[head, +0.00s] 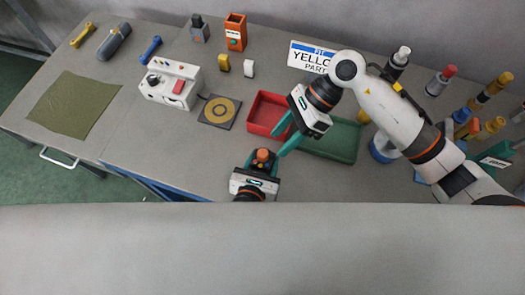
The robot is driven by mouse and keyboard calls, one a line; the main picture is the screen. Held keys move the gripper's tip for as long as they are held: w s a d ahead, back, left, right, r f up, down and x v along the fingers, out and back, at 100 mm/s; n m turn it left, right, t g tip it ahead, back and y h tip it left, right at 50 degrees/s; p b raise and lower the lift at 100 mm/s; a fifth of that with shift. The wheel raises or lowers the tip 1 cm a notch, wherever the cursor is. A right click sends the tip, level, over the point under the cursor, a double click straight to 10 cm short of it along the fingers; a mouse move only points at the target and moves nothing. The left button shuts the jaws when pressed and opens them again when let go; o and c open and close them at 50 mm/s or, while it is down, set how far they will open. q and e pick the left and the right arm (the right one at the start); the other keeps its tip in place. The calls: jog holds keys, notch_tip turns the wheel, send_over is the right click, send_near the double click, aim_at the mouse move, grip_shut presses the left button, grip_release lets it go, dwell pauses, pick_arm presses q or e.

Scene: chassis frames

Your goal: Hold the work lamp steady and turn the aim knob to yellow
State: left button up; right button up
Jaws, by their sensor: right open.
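A small dark piece with an orange-red round top (263,156), which looks like the work lamp with its aim knob, is near the table's front edge. My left gripper (262,165) has its teal fingers on both sides of it and looks shut on it. Knob markings are too small to read. My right gripper (283,137) is open and empty, above and right of the piece, pointing down-left over the red tray's edge.
The red tray (255,122) and green tray (345,143) lie behind, partly under my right arm. A white control box (152,92), a dark pad with a yellow ring (204,118) and a green mat (62,108) are left. Several bottle-like items stand right. A sign (300,58) is partly hidden.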

aim_at(262, 153)
jog(key=w+d+f+n+y, duration=0.1)
jog(key=w+d+f+y, duration=0.1)
jog(key=d+f+y, duration=0.65)
jog(key=shift+y, duration=0.85)
jog(key=x, duration=0.4)
jog(key=r+x, duration=0.1)
jog(key=x, duration=0.4)
jog(key=r+x, duration=0.1)
jog(key=x, duration=0.3)
jog(key=shift+a, duration=0.35)
jog(key=shift+c, duration=0.3)
jog(key=shift+n, duration=0.3)
jog(key=c, duration=0.9)
